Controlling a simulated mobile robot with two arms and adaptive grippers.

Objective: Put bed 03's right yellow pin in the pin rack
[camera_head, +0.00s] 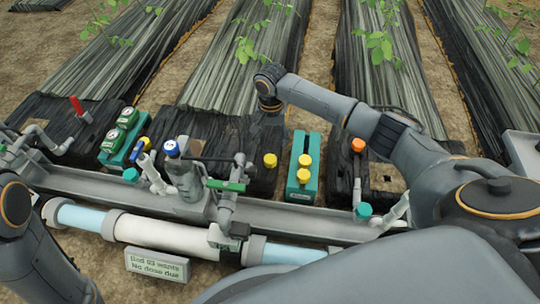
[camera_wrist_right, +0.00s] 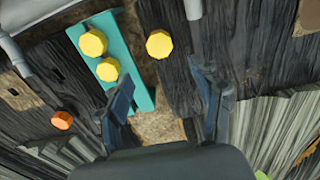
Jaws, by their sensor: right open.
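A yellow pin (camera_head: 270,160) stands on the dark bed cover, just left of the teal pin rack (camera_head: 292,185) in the head view. The rack holds two yellow pins, a far one (camera_head: 305,160) and a near one (camera_head: 303,176). In the wrist view the lone pin (camera_wrist_right: 159,43) is right of the rack (camera_wrist_right: 140,92). My right gripper (camera_wrist_right: 166,103) is open and empty, its fingers pointing toward the pin but apart from it. My left gripper is out of view.
A grey trough with pipes (camera_head: 290,222) runs along the front. A sign (camera_head: 157,265) beginning "Bed 03 wants" stands before it. A blue-capped fitting (camera_head: 172,148) and a green-handled valve (camera_head: 225,185) rise left of the pin. An orange-topped post (camera_head: 358,145) stands right of the rack.

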